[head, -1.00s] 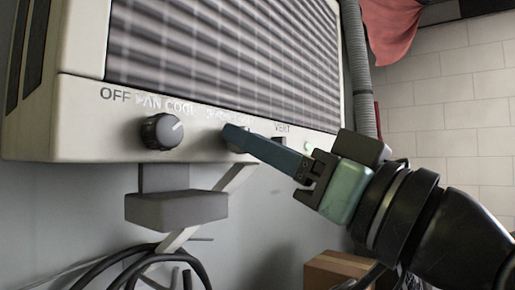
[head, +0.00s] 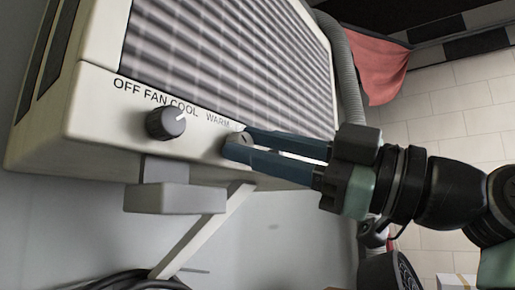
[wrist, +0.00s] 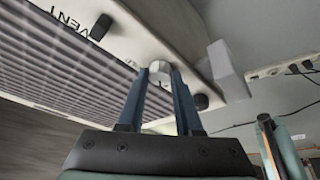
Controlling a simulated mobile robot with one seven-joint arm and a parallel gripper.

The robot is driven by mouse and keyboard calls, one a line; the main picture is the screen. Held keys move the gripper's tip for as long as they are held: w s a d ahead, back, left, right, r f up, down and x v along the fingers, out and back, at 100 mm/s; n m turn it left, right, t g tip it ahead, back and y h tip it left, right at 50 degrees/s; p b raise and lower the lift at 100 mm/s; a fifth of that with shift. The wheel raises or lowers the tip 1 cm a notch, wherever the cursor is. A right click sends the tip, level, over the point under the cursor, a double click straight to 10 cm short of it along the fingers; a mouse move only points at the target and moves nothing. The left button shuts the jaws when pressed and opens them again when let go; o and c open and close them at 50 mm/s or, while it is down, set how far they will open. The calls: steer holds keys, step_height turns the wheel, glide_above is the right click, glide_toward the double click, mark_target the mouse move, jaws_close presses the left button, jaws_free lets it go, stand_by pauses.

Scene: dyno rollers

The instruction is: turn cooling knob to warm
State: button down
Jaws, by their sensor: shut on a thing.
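The air conditioner unit has a front panel (head: 100,105) with two round knobs. The left dark knob (head: 166,123) sits under the OFF, FAN and COOL labels, its white mark pointing up and right. The other knob, grey (head: 243,139), sits by the WARM label and is partly hidden by my fingers. My gripper (head: 241,140) comes in from the right with its two blue fingers on either side of this knob and is shut on it. In the wrist view the light knob face (wrist: 160,70) shows between the fingertips. Its pointer direction is unclear.
The left knob also shows in the wrist view (wrist: 201,102), close to one finger. A vent slider (wrist: 101,26) is on the other side. A grey box (head: 175,198) and white brace (head: 205,232) are below the unit. A red cloth (head: 370,65) hangs behind.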

steer(key=n, duration=0.2)
steer(key=n+g+p, duration=0.2)
steer(key=n, duration=0.1)
steer(key=shift+w+r+n, duration=0.1)
steer(key=shift+r+n, duration=0.2)
steer(key=shift+d+n+g+h+p, duration=0.1)
steer(key=shift+n+g+h+p, duration=0.65)
steer(key=shift+n, duration=0.85)
steer(key=shift+f+n, duration=0.1)
steer(key=shift+n, duration=0.2)
steer(key=c, duration=0.6)
jaws_free()
steer(key=b+v, duration=0.3)
steer(key=v, duration=0.9)
steer(key=shift+d+f, duration=0.15)
steer(key=shift+d, duration=0.25)
